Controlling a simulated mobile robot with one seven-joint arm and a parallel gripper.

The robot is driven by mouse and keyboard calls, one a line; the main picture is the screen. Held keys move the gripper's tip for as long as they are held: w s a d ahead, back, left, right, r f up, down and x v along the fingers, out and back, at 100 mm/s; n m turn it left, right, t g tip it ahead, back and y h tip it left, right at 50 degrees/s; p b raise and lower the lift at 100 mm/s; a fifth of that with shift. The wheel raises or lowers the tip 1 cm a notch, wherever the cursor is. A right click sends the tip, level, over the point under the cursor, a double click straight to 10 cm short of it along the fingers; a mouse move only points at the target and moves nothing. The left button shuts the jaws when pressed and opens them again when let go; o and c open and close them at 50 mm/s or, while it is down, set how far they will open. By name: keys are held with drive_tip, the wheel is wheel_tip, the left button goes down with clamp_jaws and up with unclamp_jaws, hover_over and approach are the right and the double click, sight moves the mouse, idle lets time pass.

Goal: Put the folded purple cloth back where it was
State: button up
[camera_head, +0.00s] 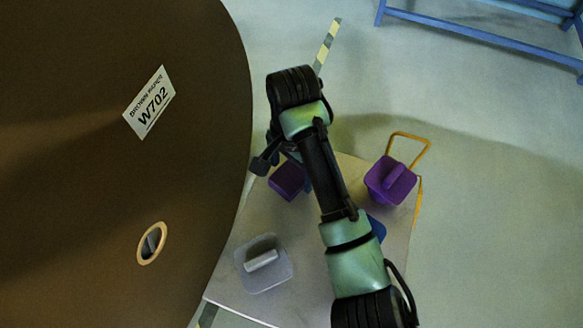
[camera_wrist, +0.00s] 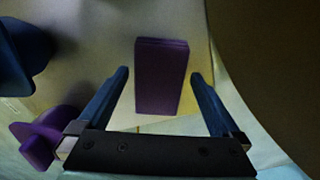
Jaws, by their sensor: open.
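The folded purple cloth (camera_wrist: 162,80) is a dark purple block on the grey cart top (camera_head: 310,280), near its far edge in the head view. It also shows there (camera_head: 287,181), partly covered by my arm. My gripper (camera_wrist: 160,73) is open, its blue fingers one on each side of the cloth in the wrist view, with gaps on both sides. I cannot tell how far above it they are. In the head view my gripper (camera_head: 275,158) is partly hidden by my wrist. A purple tub-like piece with a handle (camera_head: 390,181) sits at the cart's right.
A grey piece with a handle (camera_head: 263,263) stands at the cart's near left. A blue one (camera_head: 376,229) is mostly behind my arm. A large brown paper roll (camera_head: 120,200) rises close along the left. An orange cart handle (camera_head: 412,137) sticks out at the far right.

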wheel_tip(320, 180, up, 11)
drive_tip(key=p, duration=0.6)
drive_tip(key=shift+r+p, duration=0.2)
drive_tip(key=shift+p, duration=0.1)
drive_tip(key=w+a+r+n+t+y, duration=0.25)
drive_tip(key=w+a+r+t, duration=0.55)
drive_tip(key=r, duration=0.4)
wheel_tip(320, 180, up, 31)
drive_tip(key=n+t+y, duration=0.2)
drive_tip(key=n+t, duration=0.3)
drive_tip(key=t, duration=0.8)
hover_over(291, 173)
drive_tip(key=w+a, duration=0.5)
drive_tip(key=w, duration=0.1)
drive_tip(key=s+d+r+t+h, duration=0.4)
drive_tip(key=s+d+r+t, duration=0.2)
drive_tip(key=s+r, duration=0.5)
drive_tip(key=shift+s+r+h, duration=0.35)
drive_tip(key=shift+s+r, duration=0.05)
drive_tip(key=shift+s, duration=0.45)
